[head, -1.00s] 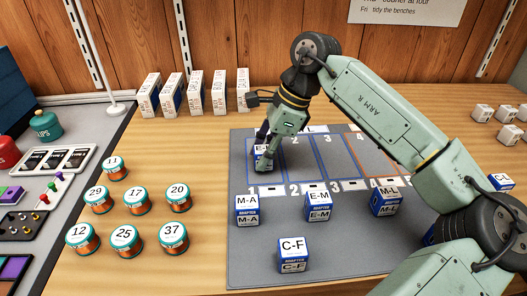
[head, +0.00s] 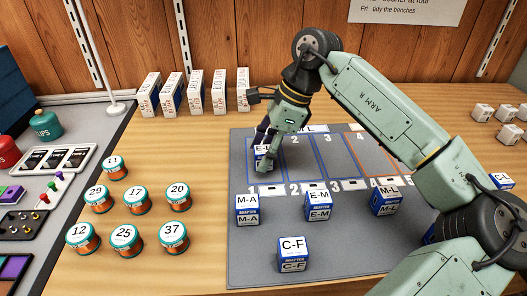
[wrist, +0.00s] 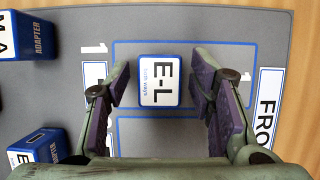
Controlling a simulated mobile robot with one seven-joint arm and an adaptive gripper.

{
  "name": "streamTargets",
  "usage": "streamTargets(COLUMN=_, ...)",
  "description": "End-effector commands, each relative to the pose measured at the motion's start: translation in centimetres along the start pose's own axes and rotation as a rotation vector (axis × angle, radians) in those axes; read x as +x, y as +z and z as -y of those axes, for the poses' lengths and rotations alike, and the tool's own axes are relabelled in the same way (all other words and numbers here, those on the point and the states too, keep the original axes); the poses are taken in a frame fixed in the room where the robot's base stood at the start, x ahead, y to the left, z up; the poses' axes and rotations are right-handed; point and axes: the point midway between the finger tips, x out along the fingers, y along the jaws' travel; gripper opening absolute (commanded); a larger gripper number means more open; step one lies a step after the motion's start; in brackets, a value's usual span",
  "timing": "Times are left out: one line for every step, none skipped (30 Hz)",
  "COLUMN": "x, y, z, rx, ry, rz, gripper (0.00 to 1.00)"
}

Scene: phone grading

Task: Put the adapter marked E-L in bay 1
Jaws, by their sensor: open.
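The adapter marked E-L (wrist: 160,80), a white-topped box with blue edges, sits inside the blue outline of bay 1 (wrist: 190,46) on the grey mat. In the wrist view it lies between my fingers, with a gap on each side. In the head view the adapter (head: 262,152) is partly hidden by a finger. My gripper (wrist: 162,88) is open around it, touching neither side as far as I can see.
Adapters M-A (head: 247,210), E-M (head: 319,206), M-L (head: 386,202) and C-F (head: 292,254) stand on the mat (head: 350,262) in front of the bays. Bays 2 (head: 296,158) and 3 (head: 331,158) look empty. Several numbered jars stand left.

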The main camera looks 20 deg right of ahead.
Motion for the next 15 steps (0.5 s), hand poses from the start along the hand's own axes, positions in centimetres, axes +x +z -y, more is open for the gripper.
streamTargets(x=-0.8, y=0.0, z=0.1, rx=0.001, ry=-0.005, rz=-0.001, gripper=0.49)
streamTargets(x=-1.3, y=0.0, z=0.1, rx=0.001, ry=-0.005, rz=-0.001, gripper=0.49)
streamTargets(x=-2.1, y=0.0, z=0.1, rx=0.002, ry=-0.004, rz=0.000, gripper=0.49)
streamTargets(x=-2.7, y=0.0, z=0.1, rx=0.002, ry=-0.005, rz=0.000, gripper=0.49)
streamTargets(x=-3.4, y=-0.1, z=0.1, rx=0.002, ry=-0.005, rz=-0.001, gripper=0.49)
streamTargets(x=-4.3, y=0.0, z=0.1, rx=0.001, ry=-0.005, rz=0.000, gripper=0.49)
streamTargets(x=-5.1, y=0.0, z=0.1, rx=0.001, ry=-0.004, rz=0.000, gripper=0.49)
streamTargets(x=-5.7, y=0.0, z=0.1, rx=0.001, ry=-0.004, rz=0.001, gripper=0.49)
streamTargets(x=-6.6, y=0.0, z=0.1, rx=0.002, ry=-0.004, rz=0.000, gripper=0.49)
streamTargets(x=-7.2, y=0.0, z=0.1, rx=0.001, ry=-0.005, rz=0.000, gripper=0.49)
streamTargets(x=-7.8, y=0.0, z=0.1, rx=0.002, ry=-0.004, rz=0.000, gripper=0.49)
streamTargets(x=-8.5, y=0.0, z=0.1, rx=0.001, ry=-0.003, rz=0.000, gripper=0.49)
streamTargets(x=-9.1, y=0.0, z=0.1, rx=0.001, ry=-0.003, rz=0.001, gripper=0.49)
streamTargets(x=-9.5, y=0.0, z=0.0, rx=-0.001, ry=-0.003, rz=0.001, gripper=0.49)
streamTargets(x=-10.1, y=0.0, z=0.1, rx=-0.001, ry=-0.002, rz=0.000, gripper=0.49)
